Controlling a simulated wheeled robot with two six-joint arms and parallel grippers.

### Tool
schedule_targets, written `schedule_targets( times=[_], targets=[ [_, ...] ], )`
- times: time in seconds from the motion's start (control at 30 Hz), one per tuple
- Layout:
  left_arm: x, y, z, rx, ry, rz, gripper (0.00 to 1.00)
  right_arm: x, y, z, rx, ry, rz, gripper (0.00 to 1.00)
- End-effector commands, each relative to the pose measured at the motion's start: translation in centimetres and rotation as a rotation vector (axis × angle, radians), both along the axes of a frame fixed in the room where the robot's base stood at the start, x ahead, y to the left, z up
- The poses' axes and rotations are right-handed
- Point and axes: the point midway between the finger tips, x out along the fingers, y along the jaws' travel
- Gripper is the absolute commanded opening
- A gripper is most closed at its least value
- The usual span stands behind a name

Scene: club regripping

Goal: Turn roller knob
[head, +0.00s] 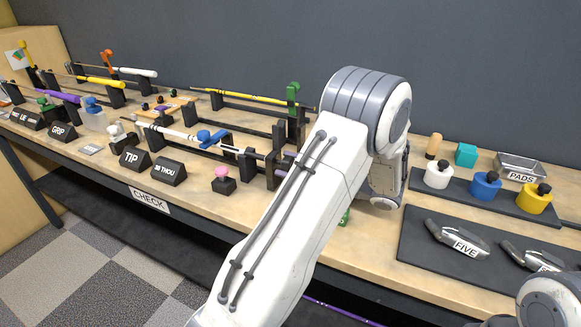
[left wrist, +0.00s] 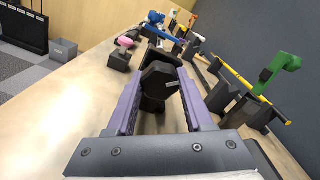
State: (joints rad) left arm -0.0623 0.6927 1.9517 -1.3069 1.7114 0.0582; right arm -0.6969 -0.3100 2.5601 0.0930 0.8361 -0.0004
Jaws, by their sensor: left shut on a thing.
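My left gripper (left wrist: 160,76) has its two purple fingers on either side of a dark faceted knob (left wrist: 157,86) in the left wrist view. The knob has a pale line on its face, and the fingers are shut on it. In the head view my white left arm reaches across the bench and hides most of this gripper; a bit of purple finger shows beside a dark upright stand. A club with a white grip (head: 172,133) and a blue clamp (head: 212,138) lies along that stand. My right gripper is not in view.
A pink-topped knob (head: 222,173) and black signs TIP (head: 133,158) and 58 THOU (head: 168,172) stand near the bench's front. Several clubs on racks fill the back left. Bottles and a PADS tray (head: 520,168) are at right, with club heads on a dark mat (head: 425,262).

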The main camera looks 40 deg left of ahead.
Motion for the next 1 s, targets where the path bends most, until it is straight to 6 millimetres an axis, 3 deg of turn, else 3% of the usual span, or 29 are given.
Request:
schedule_targets(
  times=[0.37, 0.4, 0.47, 0.8, 1.0],
  targets=[
    [0.0, -0.1, 0.0, 0.003, -0.005, 0.000, 0.00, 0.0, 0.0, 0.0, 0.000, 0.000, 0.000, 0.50],
    [0.0, -0.1, 0.0, 0.003, -0.005, 0.000, 0.59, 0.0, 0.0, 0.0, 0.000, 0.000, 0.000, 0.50],
    [0.0, -0.1, 0.0, 0.002, -0.005, -0.001, 0.82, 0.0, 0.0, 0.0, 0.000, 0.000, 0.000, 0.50],
    [0.0, -0.1, 0.0, 0.001, -0.004, 0.000, 0.82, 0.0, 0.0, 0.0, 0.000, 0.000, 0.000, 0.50],
    [0.7, -2.6, -0.1, 0.001, -0.006, -0.004, 0.82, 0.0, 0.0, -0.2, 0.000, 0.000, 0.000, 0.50]
  ],
)
